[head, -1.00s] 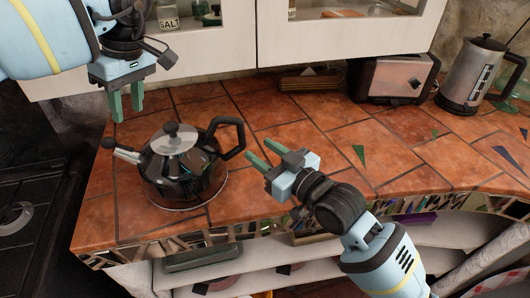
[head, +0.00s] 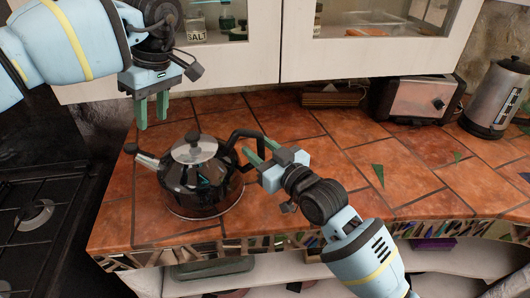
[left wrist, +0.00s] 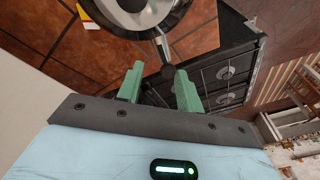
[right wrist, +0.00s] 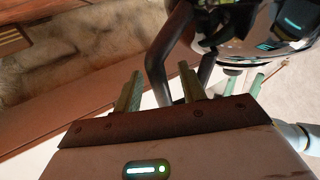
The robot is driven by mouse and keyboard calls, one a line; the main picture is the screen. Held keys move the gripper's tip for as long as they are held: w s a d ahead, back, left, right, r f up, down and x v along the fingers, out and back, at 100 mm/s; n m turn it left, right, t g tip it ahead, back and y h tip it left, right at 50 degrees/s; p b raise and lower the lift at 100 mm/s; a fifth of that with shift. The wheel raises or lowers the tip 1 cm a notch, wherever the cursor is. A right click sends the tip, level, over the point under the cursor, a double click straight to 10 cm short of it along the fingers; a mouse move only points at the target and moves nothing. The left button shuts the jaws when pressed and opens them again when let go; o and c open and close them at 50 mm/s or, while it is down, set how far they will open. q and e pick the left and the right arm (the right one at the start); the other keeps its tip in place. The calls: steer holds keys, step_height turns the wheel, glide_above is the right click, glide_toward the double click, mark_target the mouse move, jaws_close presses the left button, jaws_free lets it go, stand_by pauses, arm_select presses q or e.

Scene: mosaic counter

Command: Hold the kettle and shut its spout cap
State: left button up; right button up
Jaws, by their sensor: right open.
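The dark glossy kettle (head: 200,185) stands upright on the tiled counter. Its spout points left, with a dark cap (head: 131,148) at the tip; whether the cap is open is unclear. Its black handle (head: 236,136) is on the right. My left gripper (head: 152,112) is open and empty above the spout; in the left wrist view the cap (left wrist: 167,72) appears between its fingers, farther off. My right gripper (head: 258,152) is open at the handle; in the right wrist view part of the handle (right wrist: 156,65) shows between the fingers. Contact cannot be told.
A black stove (head: 35,215) stands at the left of the counter (head: 300,150). A toaster (head: 415,100) and a steel jug (head: 495,98) stand at the back right. White cabinets (head: 375,55) hang above. The counter right of my right gripper is mostly clear.

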jaws_close()
stand_by(1.4)
arm_select(q)
jaws_close()
steer(key=s+a+r+m+t+h, duration=0.2)
steer(key=a+r+m, duration=0.3)
steer(key=r+m, duration=0.3)
steer(key=shift+s+a+r+m+t, duration=0.35)
steer(key=shift+s+m+t, duration=0.25)
steer(key=shift+m, duration=1)
